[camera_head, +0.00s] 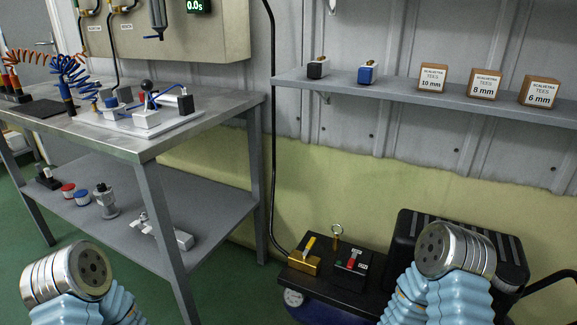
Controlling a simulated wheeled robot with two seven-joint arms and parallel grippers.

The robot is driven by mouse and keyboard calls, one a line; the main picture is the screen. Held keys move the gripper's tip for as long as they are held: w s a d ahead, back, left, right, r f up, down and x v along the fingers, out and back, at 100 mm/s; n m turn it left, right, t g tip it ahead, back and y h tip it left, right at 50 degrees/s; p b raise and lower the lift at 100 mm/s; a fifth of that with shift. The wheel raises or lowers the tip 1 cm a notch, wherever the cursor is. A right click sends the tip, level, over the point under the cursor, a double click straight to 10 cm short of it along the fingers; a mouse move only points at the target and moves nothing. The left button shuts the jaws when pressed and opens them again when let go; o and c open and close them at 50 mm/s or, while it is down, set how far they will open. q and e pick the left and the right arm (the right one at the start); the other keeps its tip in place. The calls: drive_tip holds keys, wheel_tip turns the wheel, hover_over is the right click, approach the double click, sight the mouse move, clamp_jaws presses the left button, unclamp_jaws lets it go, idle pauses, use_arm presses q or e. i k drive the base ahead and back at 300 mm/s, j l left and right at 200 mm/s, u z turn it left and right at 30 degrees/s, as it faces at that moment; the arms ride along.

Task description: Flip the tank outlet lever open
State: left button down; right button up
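A brass valve block (303,264) with a small yellow lever (309,244) sits at the left end of a black plate (322,279), low in the middle of the head view. The lever stands tilted up from the block; whether the valve is open cannot be told. Below the plate is a dark blue tank (330,313), cut off by the lower edge. My two arms show at the lower left and lower right, each with a round metal end with holes. No fingers of either gripper show. Neither arm touches the valve.
Right of the valve are a black box (351,268) with a red switch, a brass ring fitting (337,233) and a ribbed black housing (500,260). A black hose (273,120) drops to the valve. A metal workbench (225,105) stands left; a shelf (400,83) hangs above.

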sight(313, 240)
drive_tip(key=z, duration=1.1)
drive_tip(key=i+j+u, duration=0.4)
drive_tip(key=u, duration=0.15)
drive_tip(key=k+j, duration=0.1)
drive_tip(key=k, duration=0.4)
drive_tip(key=i, duration=0.5)
